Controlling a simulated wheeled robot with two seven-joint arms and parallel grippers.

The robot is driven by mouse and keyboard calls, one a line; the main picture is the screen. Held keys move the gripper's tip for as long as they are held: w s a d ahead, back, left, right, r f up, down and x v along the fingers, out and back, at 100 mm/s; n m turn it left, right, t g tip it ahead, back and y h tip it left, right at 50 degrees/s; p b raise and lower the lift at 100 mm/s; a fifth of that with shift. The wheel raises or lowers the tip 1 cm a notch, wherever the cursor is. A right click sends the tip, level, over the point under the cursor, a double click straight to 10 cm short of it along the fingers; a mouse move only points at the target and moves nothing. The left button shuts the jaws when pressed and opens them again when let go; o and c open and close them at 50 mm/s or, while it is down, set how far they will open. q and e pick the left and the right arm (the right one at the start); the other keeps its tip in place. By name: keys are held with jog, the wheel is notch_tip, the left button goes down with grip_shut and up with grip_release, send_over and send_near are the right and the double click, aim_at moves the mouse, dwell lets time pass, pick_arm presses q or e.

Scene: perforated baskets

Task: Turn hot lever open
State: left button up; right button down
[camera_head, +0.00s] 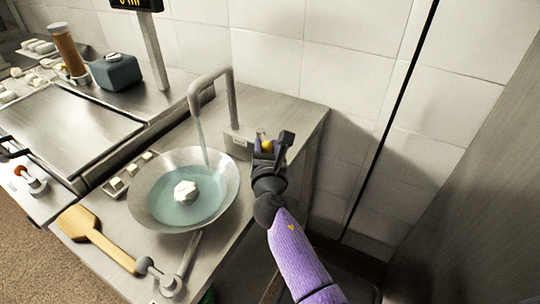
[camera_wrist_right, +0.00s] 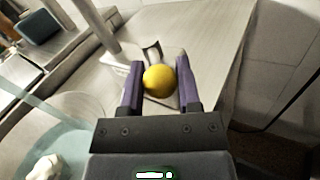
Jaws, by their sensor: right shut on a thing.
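The lever's yellow ball knob (camera_head: 267,147) is beside the grey tap base (camera_head: 238,141) at the right end of the counter. My right gripper (camera_head: 269,153) is at the knob, with its purple fingers on either side of it. In the right wrist view the yellow knob (camera_wrist_right: 158,80) sits between the two fingers (camera_wrist_right: 160,88), which are shut on it. The lever's stem is mostly hidden. The tap spout (camera_head: 210,75) arches over a wok, and a pale stream runs down from it. My left gripper is not in view.
A metal wok (camera_head: 140,192) with water and a white lump (camera_head: 186,191) stands left of the tap. A wooden spatula (camera_head: 78,222) lies by the front edge. A tiled wall (camera_head: 340,40) rises close behind. A dark blue-grey container (camera_head: 116,72) stands farther left.

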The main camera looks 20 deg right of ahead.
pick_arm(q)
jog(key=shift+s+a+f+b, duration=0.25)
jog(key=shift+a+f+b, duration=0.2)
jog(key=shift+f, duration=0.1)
pick_arm(e)
jog(key=shift+a+m+g+h, duration=0.4)
jog(key=shift+m+h, duration=0.2)
jog(key=shift+h, duration=0.2)
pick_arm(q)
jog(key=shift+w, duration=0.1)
pick_arm(e)
jog(key=shift+c, duration=1.5)
grip_release()
